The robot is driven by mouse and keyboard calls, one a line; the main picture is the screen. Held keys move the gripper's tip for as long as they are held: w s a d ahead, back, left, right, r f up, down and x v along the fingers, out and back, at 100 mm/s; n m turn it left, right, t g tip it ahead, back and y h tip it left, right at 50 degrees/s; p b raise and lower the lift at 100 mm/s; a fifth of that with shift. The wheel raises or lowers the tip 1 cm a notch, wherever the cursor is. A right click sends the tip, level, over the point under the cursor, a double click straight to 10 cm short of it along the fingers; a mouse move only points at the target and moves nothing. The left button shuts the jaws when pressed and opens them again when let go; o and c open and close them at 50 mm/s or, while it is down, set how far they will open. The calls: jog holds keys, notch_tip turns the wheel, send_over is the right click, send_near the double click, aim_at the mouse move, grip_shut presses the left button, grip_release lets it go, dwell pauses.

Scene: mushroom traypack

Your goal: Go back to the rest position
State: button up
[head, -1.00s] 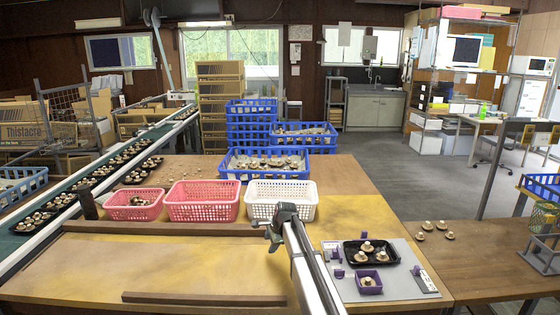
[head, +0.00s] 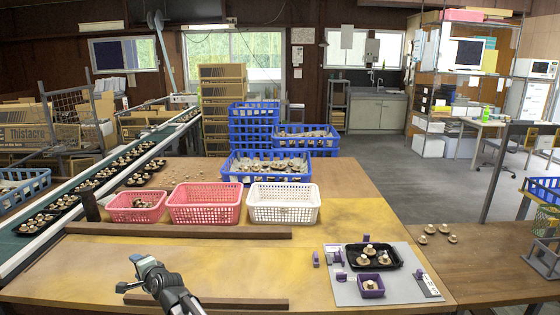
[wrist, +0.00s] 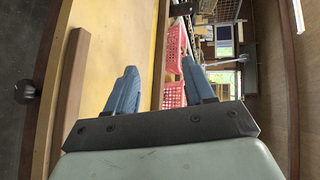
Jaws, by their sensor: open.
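My gripper (head: 138,268) is low over the yellowish table's front left part, its jaws apart and empty. In the wrist view its two blue fingers (wrist: 158,75) point ahead with nothing between them. A black tray (head: 350,266) with several mushrooms sits on the grey board (head: 400,291) at the right. My gripper is well to the left of both, touching neither.
Pink baskets (head: 204,215) and a white basket (head: 284,214) stand behind a wooden bar (head: 180,230); another bar (head: 235,303) lies near the front edge. A blue crate (head: 265,178) of mushrooms is farther back. The table's middle is clear.

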jog(key=s+a+y, duration=0.1)
jog(key=s+a, duration=0.2)
jog(key=s, duration=0.4)
jog(key=w+d+f+n+g+h, duration=0.1)
jog(key=d+f+n+h, duration=0.1)
jog(key=d+f, duration=0.8)
jog(key=w+d+f+n+g+h, duration=0.1)
jog(key=d+f+n+h, duration=0.15)
jog(key=d+f, duration=0.75)
jog(key=s+d+f+n+g+h, duration=0.1)
jog(key=s+d+f+g+h, duration=0.15)
jog(key=d+f, duration=0.6)
jog(key=s+d+f+g+h, duration=0.15)
jog(key=s+d+f, duration=0.25)
jog(key=d+f, duration=0.45)
jog(key=s+d+f+n+g+h, duration=0.1)
jog(key=s+d+f+g, duration=0.1)
jog(key=s+d+f, duration=0.45)
jog(key=s+d+f+n+g+h, duration=0.1)
jog(key=s+d+f+g+h, duration=0.2)
jog(key=s+d, duration=0.5)
jog(key=s+d+f+g, duration=0.1)
jog(key=s+d+g, duration=0.1)
jog(key=s+d, duration=0.4)
jog(key=s+d+f+g, duration=0.2)
jog(key=s+d, duration=0.4)
jog(key=s, duration=0.6)
jog(key=shift+n+g, duration=0.45)
jog(key=shift+g, duration=0.25)
